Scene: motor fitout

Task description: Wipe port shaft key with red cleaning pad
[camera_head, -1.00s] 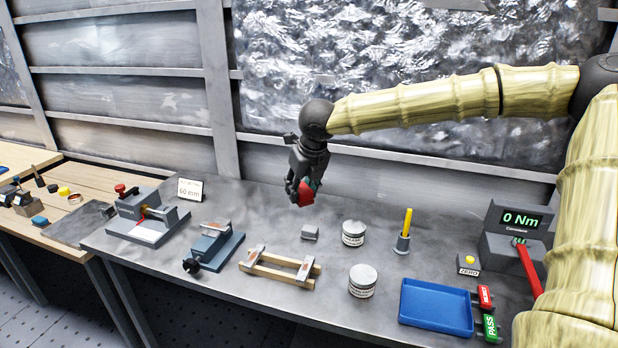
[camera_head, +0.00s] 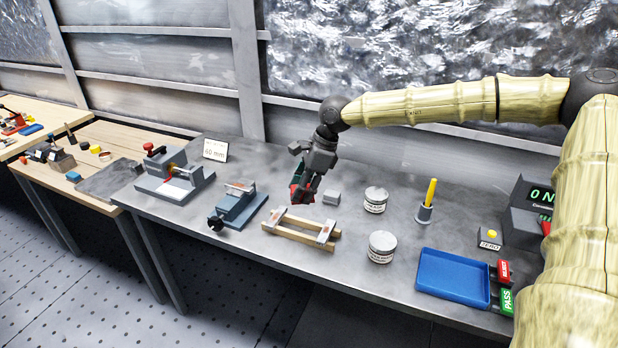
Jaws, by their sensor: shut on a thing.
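My gripper (camera_head: 304,192) is shut on the red cleaning pad (camera_head: 296,192), whose red face shows between and beside the dark fingers. In the picture it hangs just above the back of a wooden rack (camera_head: 290,235). Two short metal pieces lie across the rack's two rails, a left one (camera_head: 274,220) and a right one (camera_head: 326,233). I cannot tell whether these are the shafts, and no shaft key can be made out at this size. I see no contact between the pad and the rack or the metal pieces.
A small grey block (camera_head: 332,198) stands right of my gripper. Two labelled tins (camera_head: 382,247), a yellow-handled tool in a holder (camera_head: 426,205) and a blue tray (camera_head: 453,278) are further right. A blue-grey vise (camera_head: 238,205) and a fixture with a red knob (camera_head: 175,178) stand left.

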